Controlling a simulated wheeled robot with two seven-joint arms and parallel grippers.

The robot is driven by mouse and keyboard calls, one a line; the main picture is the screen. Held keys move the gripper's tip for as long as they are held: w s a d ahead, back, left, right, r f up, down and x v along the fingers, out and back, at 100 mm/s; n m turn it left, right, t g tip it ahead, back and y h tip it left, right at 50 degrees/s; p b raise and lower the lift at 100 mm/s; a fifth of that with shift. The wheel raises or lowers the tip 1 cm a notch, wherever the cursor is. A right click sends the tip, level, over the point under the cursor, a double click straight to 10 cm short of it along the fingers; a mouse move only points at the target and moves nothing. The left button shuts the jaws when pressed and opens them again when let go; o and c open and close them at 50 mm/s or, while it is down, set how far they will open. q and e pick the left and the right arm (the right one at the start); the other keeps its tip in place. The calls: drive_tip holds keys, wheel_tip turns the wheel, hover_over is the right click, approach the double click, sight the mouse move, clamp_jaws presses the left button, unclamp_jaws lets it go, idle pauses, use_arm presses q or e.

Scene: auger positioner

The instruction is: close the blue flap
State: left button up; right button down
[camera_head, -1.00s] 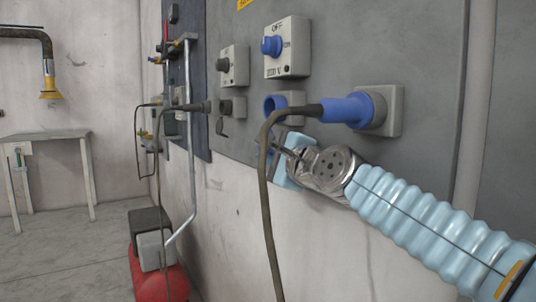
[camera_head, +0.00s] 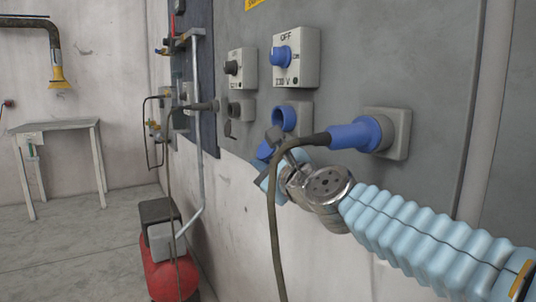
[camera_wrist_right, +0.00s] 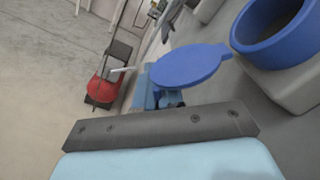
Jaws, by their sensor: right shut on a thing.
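The blue flap (camera_wrist_right: 190,67) is a flat round lid beside the open blue socket (camera_wrist_right: 282,30) in the right wrist view. It stands open, with the socket's round mouth uncovered. In the head view a blue part of the flap (camera_head: 265,151) shows just below the socket (camera_head: 285,118), partly hidden by my fingers. My right gripper (camera_head: 275,158) is at the flap, below the socket, and is shut on it. The exact contact is hidden. My left gripper is not in view.
A blue plug (camera_head: 357,135) sits in the outlet at right, and its dark cable (camera_head: 273,210) hangs in front of my right gripper. A switch box (camera_head: 296,57) is above the socket. A red compressor (camera_head: 168,275) stands on the floor at left.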

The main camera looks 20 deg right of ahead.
drive_tip(key=shift+a+r+m+p, duration=0.1)
drive_tip(key=shift+a+m+p, duration=0.25)
drive_tip(key=shift+m, duration=0.25)
drive_tip(key=c, duration=1.3)
unclamp_jaws()
drive_tip(key=shift+o, duration=0.2)
